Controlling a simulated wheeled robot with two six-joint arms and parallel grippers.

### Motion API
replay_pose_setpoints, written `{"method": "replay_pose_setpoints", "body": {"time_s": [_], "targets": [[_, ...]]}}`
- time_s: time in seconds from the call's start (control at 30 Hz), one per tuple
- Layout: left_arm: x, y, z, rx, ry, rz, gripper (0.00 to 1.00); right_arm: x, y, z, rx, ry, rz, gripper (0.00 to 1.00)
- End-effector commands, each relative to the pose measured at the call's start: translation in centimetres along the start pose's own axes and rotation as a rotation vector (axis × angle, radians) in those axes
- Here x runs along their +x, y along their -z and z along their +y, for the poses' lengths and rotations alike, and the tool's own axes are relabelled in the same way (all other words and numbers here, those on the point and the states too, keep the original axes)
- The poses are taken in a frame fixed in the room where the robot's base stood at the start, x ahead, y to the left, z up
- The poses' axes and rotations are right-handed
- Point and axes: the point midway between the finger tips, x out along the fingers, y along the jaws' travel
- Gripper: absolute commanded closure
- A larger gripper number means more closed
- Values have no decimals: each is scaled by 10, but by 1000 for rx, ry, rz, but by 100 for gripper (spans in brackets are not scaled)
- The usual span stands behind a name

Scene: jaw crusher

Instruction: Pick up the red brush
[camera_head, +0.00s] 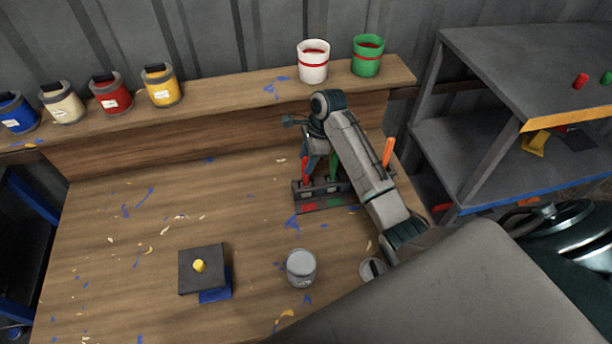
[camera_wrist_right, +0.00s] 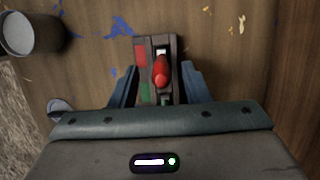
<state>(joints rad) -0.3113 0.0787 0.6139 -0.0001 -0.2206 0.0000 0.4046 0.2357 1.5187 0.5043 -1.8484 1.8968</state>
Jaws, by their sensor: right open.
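The red brush (camera_head: 305,168) stands upright in a dark holder (camera_head: 340,204) on the workbench. The holder has red and green patches. In the right wrist view the red brush (camera_wrist_right: 161,72) is seen from above, its rounded handle end between the two blue fingers. My right gripper (camera_head: 312,158) is over the holder, at the upper part of the brush. It is open (camera_wrist_right: 159,87), with a gap on each side of the handle. A green brush (camera_head: 333,168) stands to the right of the red one, partly hidden by my arm. My left gripper is not in view.
An orange handle (camera_head: 388,152) shows beside my right arm. A grey can (camera_head: 301,268) and a dark block with a yellow knob (camera_head: 199,266) stand on the bench. White (camera_head: 313,64) and green (camera_head: 367,58) buckets stand on the back ledge. The bench's left part is mostly clear.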

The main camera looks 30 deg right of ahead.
Motion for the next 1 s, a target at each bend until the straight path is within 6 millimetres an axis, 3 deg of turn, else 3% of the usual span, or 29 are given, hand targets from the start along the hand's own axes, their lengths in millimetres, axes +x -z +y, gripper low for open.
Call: {"method": "replay_pose_setpoints", "body": {"time_s": [0.07, 0.23, 0.5, 0.73, 1.0], "targets": [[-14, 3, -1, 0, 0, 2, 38, 8, -1, 2, 2, -5, -1, 57], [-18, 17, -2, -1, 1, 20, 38, 30, 0, 0, 1, -1, -1, 57], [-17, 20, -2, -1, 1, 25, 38, 34, 0, 0, 0, 0, 0, 57], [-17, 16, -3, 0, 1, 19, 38, 34, 0, 0, 0, 0, 0, 100], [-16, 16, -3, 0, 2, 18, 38, 33, 0, 0, 0, 1, 0, 100]]}}
